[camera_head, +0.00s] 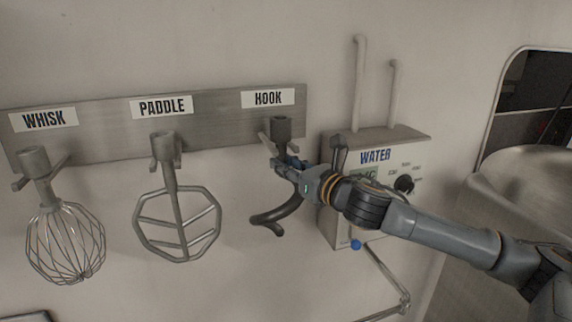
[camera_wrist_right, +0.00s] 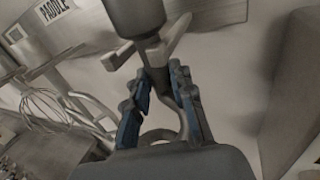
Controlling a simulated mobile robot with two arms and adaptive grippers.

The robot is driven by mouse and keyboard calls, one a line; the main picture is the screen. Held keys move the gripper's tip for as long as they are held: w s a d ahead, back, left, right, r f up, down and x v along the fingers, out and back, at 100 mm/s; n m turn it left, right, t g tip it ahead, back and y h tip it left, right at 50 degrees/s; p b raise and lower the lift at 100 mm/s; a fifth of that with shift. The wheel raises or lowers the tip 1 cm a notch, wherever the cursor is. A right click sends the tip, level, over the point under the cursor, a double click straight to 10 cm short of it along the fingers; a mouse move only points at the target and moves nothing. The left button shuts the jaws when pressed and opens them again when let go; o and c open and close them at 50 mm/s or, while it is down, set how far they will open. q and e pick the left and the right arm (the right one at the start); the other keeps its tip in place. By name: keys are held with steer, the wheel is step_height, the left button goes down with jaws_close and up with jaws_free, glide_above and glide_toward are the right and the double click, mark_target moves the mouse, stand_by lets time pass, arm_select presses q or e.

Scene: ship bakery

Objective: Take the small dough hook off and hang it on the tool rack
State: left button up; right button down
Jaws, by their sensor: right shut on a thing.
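The dark dough hook (camera_head: 278,218) is at the tool rack (camera_head: 222,108), below the HOOK label (camera_head: 268,98). Its top collar (camera_head: 281,127) is at the rack's hook peg, and its curved end hangs down. My right gripper (camera_head: 287,165) is shut on the hook's shank just below the collar. In the right wrist view, the blue-padded fingers (camera_wrist_right: 161,105) stand on both sides of the shank, with the pale forked peg (camera_wrist_right: 148,45) just above them. Whether the collar rests fully on the peg I cannot tell. My left gripper is not in view.
A wire whisk (camera_head: 65,240) and a flat paddle (camera_head: 177,222) hang on the rack to the left. A WATER box (camera_head: 340,215) with pipes, a knob and a spout is on the wall close to the right of the hook, behind my right arm. A metal bowl (camera_head: 530,170) stands far right.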

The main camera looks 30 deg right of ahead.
steer(key=shift+f, duration=0.3)
stand_by(0.5)
steer(key=c, duration=1.1)
jaws_free()
steer(key=shift+s, duration=0.1)
steer(key=shift+o, duration=0.2)
steer(key=shift+f, duration=0.2)
steer(key=shift+h, duration=0.3)
steer(key=shift+s+d, duration=0.3)
steer(key=shift+s, duration=0.7)
steer(key=shift+s+d, duration=0.25)
steer(key=shift+s, duration=0.7)
steer(key=shift+s+a+r, duration=0.1)
steer(key=shift+s, duration=0.85)
steer(key=shift+s+a+r, duration=0.1)
steer(key=shift+s, duration=0.8)
